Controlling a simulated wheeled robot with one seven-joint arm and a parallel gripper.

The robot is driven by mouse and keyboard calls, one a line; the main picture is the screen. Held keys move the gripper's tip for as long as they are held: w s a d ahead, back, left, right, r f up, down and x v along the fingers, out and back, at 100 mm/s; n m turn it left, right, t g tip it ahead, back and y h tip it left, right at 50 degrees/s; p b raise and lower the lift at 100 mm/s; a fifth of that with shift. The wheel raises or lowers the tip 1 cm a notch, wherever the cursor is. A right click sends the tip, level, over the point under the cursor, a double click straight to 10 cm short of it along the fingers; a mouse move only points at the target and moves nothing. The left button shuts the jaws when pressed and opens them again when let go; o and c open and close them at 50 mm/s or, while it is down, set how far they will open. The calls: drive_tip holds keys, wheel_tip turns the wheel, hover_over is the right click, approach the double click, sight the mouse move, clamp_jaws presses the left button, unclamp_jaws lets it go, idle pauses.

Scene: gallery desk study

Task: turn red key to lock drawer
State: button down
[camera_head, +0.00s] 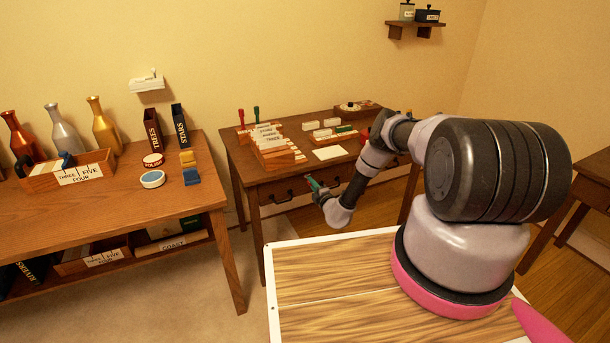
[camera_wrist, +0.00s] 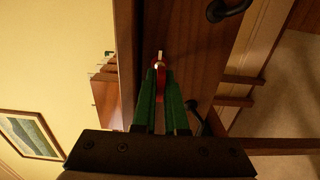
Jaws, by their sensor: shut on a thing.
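The red key (camera_wrist: 160,68) shows in the wrist view between the tips of my gripper (camera_wrist: 160,80), with a pale tip beyond it against the wood. My gripper's green fingers are shut on the key. In the head view my gripper (camera_head: 312,184) is low in front of the desk's drawer front (camera_head: 270,187); the key cannot be made out there. The drawer front (camera_wrist: 185,40) fills the middle of the wrist view, turned on its side. The drawer looks closed. The lock itself is too small and dark to tell.
Dark drawer handles (camera_head: 281,197) stand out from the front, close to my fingers. The desk top (camera_head: 235,150) holds labelled blocks, a white card (camera_head: 330,153) and upright red and green handles. A side table (camera_head: 120,210) with vases stands to the left.

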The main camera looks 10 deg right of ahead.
drive_tip(key=shift+d, duration=0.15)
drive_tip(key=shift+w+r, duration=0.1)
drive_tip(key=shift+w, duration=0.05)
idle(0.5)
drive_tip(key=n, duration=0.3)
idle(0.3)
drive_tip(key=shift+n, duration=1.5)
drive_tip(key=n, duration=0.3)
